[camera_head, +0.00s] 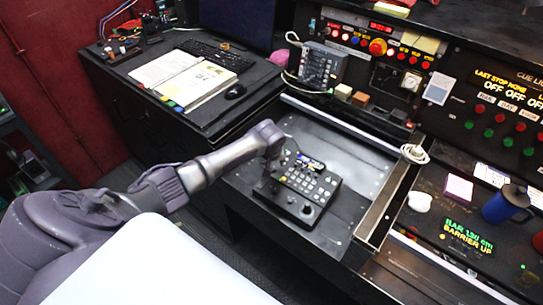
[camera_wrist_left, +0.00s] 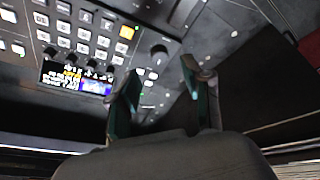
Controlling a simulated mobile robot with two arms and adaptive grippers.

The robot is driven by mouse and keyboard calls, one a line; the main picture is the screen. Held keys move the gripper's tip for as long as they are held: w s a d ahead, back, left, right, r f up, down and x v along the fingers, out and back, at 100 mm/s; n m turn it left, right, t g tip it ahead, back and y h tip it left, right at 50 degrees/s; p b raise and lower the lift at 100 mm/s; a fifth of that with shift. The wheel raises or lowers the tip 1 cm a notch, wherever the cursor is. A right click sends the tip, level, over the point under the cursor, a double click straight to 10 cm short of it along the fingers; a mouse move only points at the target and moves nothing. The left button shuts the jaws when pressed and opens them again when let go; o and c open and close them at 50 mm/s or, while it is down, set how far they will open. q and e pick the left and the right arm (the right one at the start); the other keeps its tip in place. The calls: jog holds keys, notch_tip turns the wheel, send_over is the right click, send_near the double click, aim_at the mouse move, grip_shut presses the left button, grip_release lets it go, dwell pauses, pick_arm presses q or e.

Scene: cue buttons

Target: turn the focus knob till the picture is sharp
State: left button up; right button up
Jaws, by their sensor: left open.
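A black control panel (camera_head: 325,190) with rows of pale buttons lies on the dark desk. A round dark knob (camera_head: 307,209) sits near its front edge. A dark knob (camera_wrist_left: 159,53) also shows in the left wrist view, beyond my fingertips; I cannot tell if it is the focus knob. The panel's small lit screen (camera_head: 309,162) shows at its back; in the wrist view the screen (camera_wrist_left: 76,78) has lines too small to judge for sharpness. My left gripper (camera_wrist_left: 160,82) is open, with nothing between its fingers. In the head view it points down at the panel's left side, partly hidden by its wrist.
An open binder (camera_head: 190,78), a keyboard and a mouse (camera_head: 235,91) lie on the left desk. A grey button box (camera_head: 321,66) stands behind the panel. A blue mug (camera_head: 505,204) and white cup (camera_head: 419,201) stand at right. Bare desk surrounds the panel.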

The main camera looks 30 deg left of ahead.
pick_arm(q)
jog(key=v, duration=0.6)
jog(key=shift+r, duration=0.4)
jog(key=shift+s+d, duration=0.1)
jog(key=shift+s, duration=0.05)
